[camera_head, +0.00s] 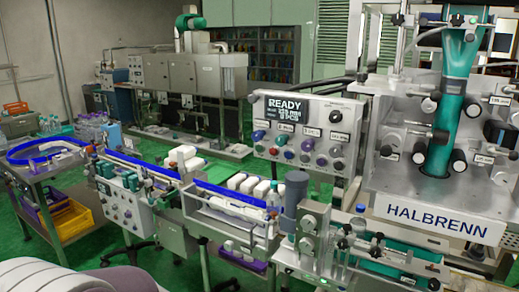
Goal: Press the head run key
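A grey control panel (347,120) stands upright near the middle, left of the HALBRENN machine (435,219). Its dark display (286,111) reads READY, with smaller lines I cannot read. Neither of my grippers is in view.
A conveyor with blue rails (231,194) carries white containers (248,185) left of the panel. A dark grey cylinder (296,188) stands in front of the panel. A side table (67,163) is at the left. Green floor shows between the equipment.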

